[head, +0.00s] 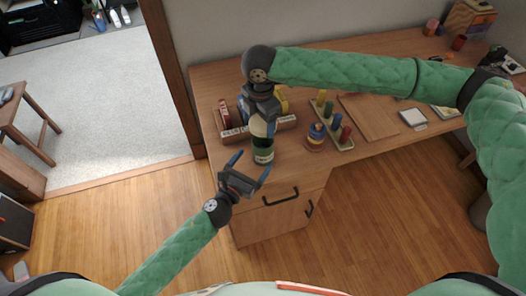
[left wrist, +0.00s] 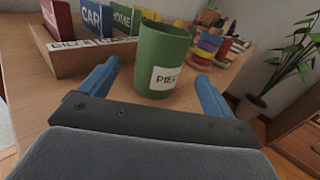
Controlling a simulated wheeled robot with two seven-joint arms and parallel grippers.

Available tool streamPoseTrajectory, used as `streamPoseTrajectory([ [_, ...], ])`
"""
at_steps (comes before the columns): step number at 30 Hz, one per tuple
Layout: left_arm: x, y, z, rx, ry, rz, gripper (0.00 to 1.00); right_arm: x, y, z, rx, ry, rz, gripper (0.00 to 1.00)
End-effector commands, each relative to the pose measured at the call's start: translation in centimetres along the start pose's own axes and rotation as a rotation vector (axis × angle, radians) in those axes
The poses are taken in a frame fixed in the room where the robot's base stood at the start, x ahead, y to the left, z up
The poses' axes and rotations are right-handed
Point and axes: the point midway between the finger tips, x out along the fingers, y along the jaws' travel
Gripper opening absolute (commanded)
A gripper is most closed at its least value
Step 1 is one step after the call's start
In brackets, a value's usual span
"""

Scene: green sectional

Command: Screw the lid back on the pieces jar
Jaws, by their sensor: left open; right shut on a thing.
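The pieces jar (head: 263,155) is a green cup with a white label, upright near the desk's front edge. In the left wrist view the jar (left wrist: 164,52) shows an uncovered rim. My right gripper (head: 260,116) points down over the jar, shut on a cream lid (head: 259,128). The lid is in line with the jar top in the head view; it is outside the left wrist view. My left gripper (head: 250,165) is open in front of the jar. In the left wrist view the jar stands ahead, between the two blue fingers (left wrist: 157,88).
A wooden holder (head: 236,133) with red, blue and green upright items stands behind and left of the jar. A ring stacker (head: 316,137) and a peg board (head: 334,122) stand to the right. The wooden desk (head: 212,88) has drawers below. A plant (left wrist: 290,62) is at right.

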Motion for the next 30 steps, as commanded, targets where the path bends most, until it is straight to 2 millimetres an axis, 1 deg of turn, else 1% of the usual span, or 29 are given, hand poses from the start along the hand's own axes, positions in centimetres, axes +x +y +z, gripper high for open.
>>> streamPoseTrajectory([
  [1, 0.8, 0.1, 0.0, 0.0, -0.001, 0.001, 0.88, 0.0, 0.0, 0.0, 0.0, 0.0, 0.0, 0.5],
  [9, 4.6, 0.0, 0.1, -0.001, -0.002, 0.001, 0.88, 0.0, 0.0, 0.0, 0.0, 0.0, 0.0, 0.5],
  [16, 7.3, 0.0, 0.0, -0.001, -0.001, 0.001, 0.88, 0.0, 0.0, 0.0, 0.0, 0.0, 0.0, 0.5],
  [22, 8.5, 0.0, 0.0, -0.002, 0.0, 0.001, 0.88, 0.0, 0.0, 0.0, 0.0, 0.0, 0.0, 0.5],
  [30, 8.7, 0.0, 0.0, -0.001, 0.0, 0.001, 0.88, 0.0, 0.0, 0.0, 0.0, 0.0, 0.0, 0.5],
])
